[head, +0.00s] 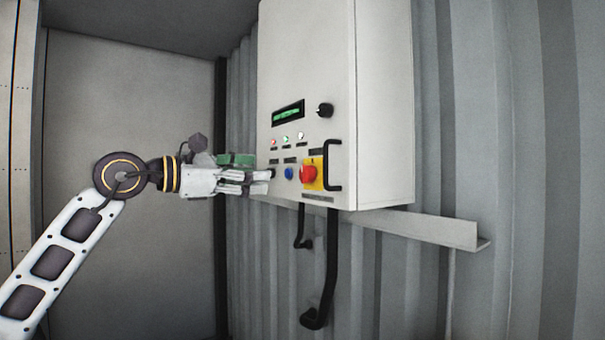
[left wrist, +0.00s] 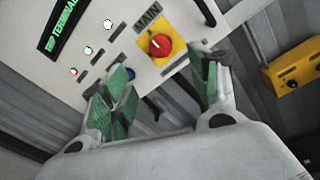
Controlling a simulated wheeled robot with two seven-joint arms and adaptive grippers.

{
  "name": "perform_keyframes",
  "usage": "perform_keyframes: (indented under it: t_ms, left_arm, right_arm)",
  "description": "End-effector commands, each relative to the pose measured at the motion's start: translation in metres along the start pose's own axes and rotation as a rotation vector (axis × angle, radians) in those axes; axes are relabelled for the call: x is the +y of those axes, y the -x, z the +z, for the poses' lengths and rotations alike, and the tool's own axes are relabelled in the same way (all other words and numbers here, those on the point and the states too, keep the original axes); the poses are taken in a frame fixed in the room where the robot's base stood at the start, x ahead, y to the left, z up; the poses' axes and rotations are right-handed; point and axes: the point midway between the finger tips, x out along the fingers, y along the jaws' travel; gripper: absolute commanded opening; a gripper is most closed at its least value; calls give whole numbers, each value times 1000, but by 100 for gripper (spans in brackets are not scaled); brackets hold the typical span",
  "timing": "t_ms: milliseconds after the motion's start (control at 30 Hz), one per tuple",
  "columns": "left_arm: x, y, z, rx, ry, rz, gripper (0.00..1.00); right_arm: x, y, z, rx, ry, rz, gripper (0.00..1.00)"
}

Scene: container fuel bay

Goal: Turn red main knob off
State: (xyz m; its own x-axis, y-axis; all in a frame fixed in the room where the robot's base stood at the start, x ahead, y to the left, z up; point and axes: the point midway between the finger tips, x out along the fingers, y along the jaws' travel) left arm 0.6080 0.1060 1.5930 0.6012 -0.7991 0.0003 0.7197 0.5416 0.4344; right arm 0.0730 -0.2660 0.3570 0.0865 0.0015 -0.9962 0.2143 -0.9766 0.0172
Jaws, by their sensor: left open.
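The red main knob (head: 308,174) sits on a yellow plate on the front of a light grey control box (head: 385,100). In the left wrist view the knob (left wrist: 160,45) has a pale mark on its face, and its yellow plate (left wrist: 185,39) lies beside the word MAIN. My left gripper (head: 268,175) is at the box front, left of the knob in the head view. In the left wrist view the gripper (left wrist: 165,78) has its green-padded fingers spread, with the knob beyond the gap between them. I see no contact with the knob. My right gripper is out of view.
A blue button (head: 289,173), small lamps (head: 285,138), a black knob (head: 325,110) and a green display (head: 288,113) are on the box front. A black handle (head: 333,165) stands just right of the red knob. Black cables (head: 328,270) hang below. A yellow box (left wrist: 295,72) is at right.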

Motion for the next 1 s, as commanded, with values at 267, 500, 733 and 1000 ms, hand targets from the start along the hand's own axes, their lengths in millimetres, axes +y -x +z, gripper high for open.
perform_keyframes:
  t_ms: [267, 500, 733, 1000]
  left_arm:
    - [0, -15, 1, -1, 2, -2, 61]
    - [0, -41, 2, -1, 2, -3, 61]
    - [0, -68, 2, -1, 2, -3, 61]
    - [0, -100, 2, -1, 1, -2, 61]
  right_arm:
    - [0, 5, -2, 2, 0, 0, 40]
    - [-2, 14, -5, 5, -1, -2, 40]
    - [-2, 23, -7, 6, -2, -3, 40]
    - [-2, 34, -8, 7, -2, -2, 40]
